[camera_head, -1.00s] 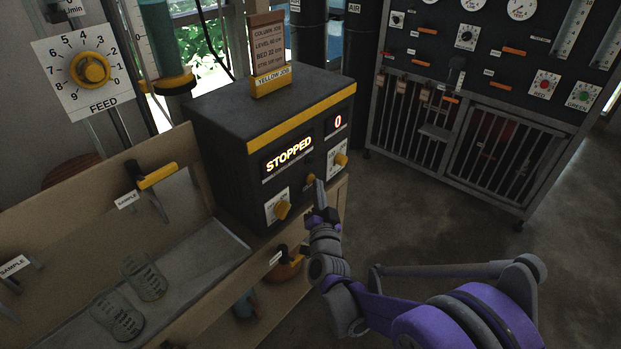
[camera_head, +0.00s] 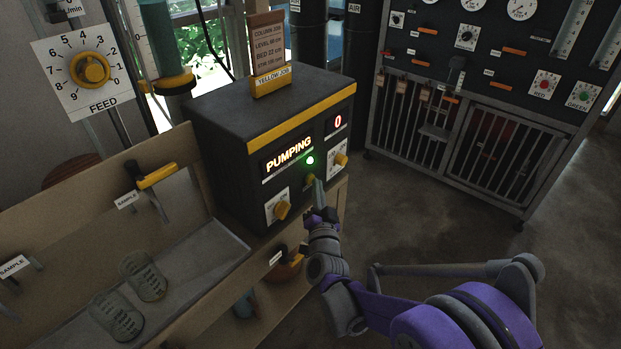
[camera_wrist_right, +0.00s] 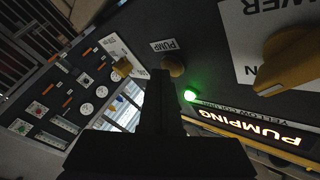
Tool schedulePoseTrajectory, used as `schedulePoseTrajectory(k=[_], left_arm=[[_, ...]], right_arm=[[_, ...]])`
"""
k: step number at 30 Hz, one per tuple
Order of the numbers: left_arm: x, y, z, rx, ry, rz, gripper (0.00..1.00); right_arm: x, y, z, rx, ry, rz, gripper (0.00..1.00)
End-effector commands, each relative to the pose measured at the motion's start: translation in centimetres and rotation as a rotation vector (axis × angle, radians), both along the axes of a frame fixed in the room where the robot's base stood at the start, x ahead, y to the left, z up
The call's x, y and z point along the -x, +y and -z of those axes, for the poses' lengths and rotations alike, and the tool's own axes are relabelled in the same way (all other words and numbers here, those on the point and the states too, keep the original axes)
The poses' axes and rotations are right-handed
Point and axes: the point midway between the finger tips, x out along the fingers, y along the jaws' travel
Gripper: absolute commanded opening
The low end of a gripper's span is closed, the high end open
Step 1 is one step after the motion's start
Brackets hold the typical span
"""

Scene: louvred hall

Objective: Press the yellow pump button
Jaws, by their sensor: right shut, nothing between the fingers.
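The black pump box (camera_head: 225,105) has a lit display (camera_head: 288,154) reading PUMPING and a green lamp (camera_head: 310,160) glowing. The small yellow pump button (camera_head: 310,181) is on the box's front, below the lamp. It also shows in the right wrist view (camera_wrist_right: 173,66) beside the PUMP label. My right gripper (camera_head: 319,192) is shut and empty. Its fingertips are right at the button and partly cover it; I cannot tell whether they touch it. My left gripper is not in view.
Yellow knobs (camera_head: 282,210) and (camera_head: 341,159) flank the button on the box's front. A bench tray (camera_head: 200,262) with glass dishes lies at left. A gauge cabinet (camera_head: 440,135) stands at back right, with open floor before it.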

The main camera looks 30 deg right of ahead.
Motion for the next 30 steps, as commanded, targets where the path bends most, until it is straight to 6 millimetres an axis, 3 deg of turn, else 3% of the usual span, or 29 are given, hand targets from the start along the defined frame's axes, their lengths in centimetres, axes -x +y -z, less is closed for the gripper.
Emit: schedulePoseTrajectory(k=[10,30], left_arm=[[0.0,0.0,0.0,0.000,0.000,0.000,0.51],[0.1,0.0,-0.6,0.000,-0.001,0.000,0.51]], right_arm=[[0.4,-0.2,0.0,0.001,0.000,0.000,0.00],[5.7,-2.4,0.0,0.001,0.001,0.001,0.00]])
